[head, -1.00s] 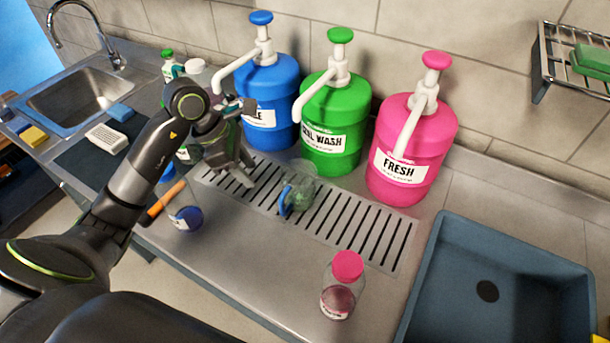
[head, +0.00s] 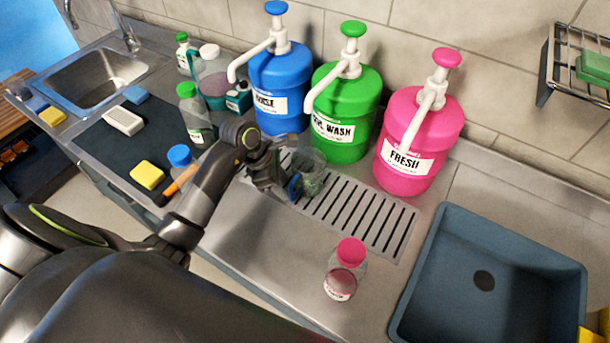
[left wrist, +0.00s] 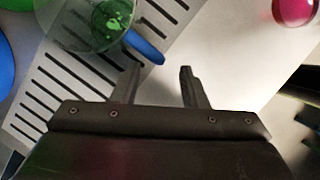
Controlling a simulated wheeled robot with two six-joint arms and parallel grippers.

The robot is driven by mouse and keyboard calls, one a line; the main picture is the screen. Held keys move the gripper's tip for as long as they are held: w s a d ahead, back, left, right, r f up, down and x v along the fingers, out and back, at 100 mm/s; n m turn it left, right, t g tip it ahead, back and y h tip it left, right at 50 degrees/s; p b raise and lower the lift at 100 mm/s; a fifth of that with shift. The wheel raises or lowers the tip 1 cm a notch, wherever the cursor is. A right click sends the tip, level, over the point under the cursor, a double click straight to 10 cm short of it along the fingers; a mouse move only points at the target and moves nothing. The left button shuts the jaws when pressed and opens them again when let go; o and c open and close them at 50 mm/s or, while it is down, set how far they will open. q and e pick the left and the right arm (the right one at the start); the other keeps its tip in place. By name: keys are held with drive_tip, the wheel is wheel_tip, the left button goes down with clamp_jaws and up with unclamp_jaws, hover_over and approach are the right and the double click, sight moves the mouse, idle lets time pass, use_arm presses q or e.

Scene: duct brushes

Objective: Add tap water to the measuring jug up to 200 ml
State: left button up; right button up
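The measuring jug (head: 314,172) is clear with a blue handle (head: 294,186) and stands upright on the slotted drain plate, in front of the green pump container. In the left wrist view the jug (left wrist: 92,20) is at the top left, green showing through it; I cannot tell its water level. Its blue handle (left wrist: 145,46) points toward my fingers. My left gripper (head: 280,180) is beside the handle; in the left wrist view the gripper (left wrist: 160,72) is open with nothing between its fingers. The tap (head: 130,38) stands over the steel sink (head: 98,78) at the far left. My right gripper is not in view.
Blue (head: 280,85), green (head: 345,112) and pink (head: 418,140) pump containers line the wall. A pink-capped bottle (head: 345,270) stands front of the drain plate (head: 375,228). A blue-grey basin (head: 440,265) is at right. Bottles, sponges and a brush lie toward the sink.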

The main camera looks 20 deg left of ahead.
sight(291, 193)
use_arm(q)
drive_tip(key=p+x, duration=0.2)
drive_tip(key=x, duration=0.2)
drive_tip(key=shift+w+d+p, duration=0.1)
drive_tip(key=shift+w+p, duration=0.05)
drive_tip(key=shift+p, duration=0.15)
drive_tip(key=shift+w+d+f, duration=0.15)
drive_tip(key=shift+f, duration=0.4)
drive_tip(key=shift+c, duration=0.3)
clamp_jaws()
